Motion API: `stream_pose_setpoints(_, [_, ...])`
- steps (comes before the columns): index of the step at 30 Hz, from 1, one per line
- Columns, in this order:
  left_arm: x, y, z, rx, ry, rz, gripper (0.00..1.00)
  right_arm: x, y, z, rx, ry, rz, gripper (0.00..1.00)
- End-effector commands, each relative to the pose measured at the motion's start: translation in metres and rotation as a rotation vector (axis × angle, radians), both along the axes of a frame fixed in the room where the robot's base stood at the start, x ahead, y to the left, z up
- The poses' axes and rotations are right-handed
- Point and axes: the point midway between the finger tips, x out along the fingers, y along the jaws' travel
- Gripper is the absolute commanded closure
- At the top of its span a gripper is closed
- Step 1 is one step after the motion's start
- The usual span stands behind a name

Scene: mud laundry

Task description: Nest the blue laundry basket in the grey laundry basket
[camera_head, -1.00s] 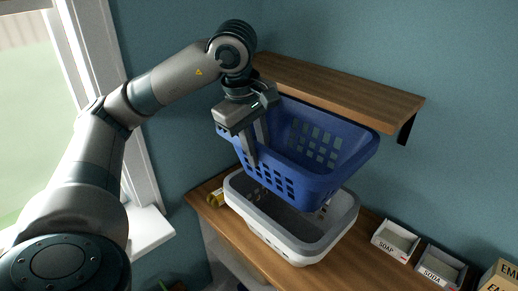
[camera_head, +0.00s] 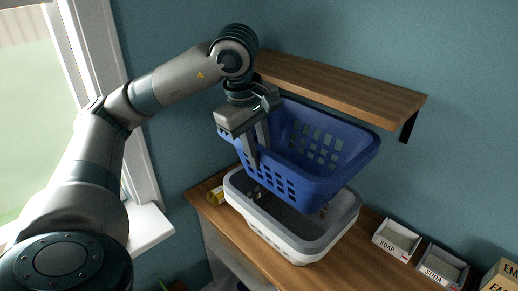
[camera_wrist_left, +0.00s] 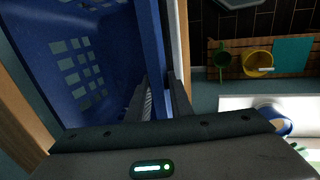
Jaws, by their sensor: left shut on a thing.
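The blue laundry basket (camera_head: 318,143) hangs in my left gripper (camera_head: 252,158), which is shut on its left wall near the rim. The basket is nearly level, with its base just above or slightly inside the opening of the grey laundry basket; I cannot tell whether they touch. The grey laundry basket (camera_head: 297,246) stands on the wooden counter, directly below the blue one, its far rim partly hidden. In the left wrist view the blue basket (camera_wrist_left: 78,62) fills the left side, its wall between the fingers of my left gripper (camera_wrist_left: 160,88). My right gripper does not show.
A wooden shelf (camera_head: 340,86) is on the wall close behind the blue basket. The wooden counter (camera_head: 284,274) carries a soap box (camera_head: 397,239) and a soda box (camera_head: 441,267) at right. A yellow item (camera_head: 216,195) lies left of the grey basket. A window is at left.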

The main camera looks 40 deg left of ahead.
Motion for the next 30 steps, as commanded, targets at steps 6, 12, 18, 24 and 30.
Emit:
stream_pose_setpoints(6, [0.000,0.000,-0.019,0.001,-0.002,0.001,1.00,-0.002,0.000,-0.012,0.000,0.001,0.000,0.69])
stream_pose_setpoints(12, [0.000,0.001,-0.036,0.001,-0.002,0.001,1.00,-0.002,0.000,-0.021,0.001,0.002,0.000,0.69])
stream_pose_setpoints(18, [0.000,0.001,-0.052,0.001,-0.002,0.001,1.00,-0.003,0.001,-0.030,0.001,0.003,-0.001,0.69])
stream_pose_setpoints(24, [0.000,0.000,-0.068,0.001,-0.002,0.001,1.00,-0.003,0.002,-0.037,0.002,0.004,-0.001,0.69])
stream_pose_setpoints(30, [0.000,0.001,-0.084,0.001,-0.002,0.001,1.00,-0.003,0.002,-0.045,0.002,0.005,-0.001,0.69])
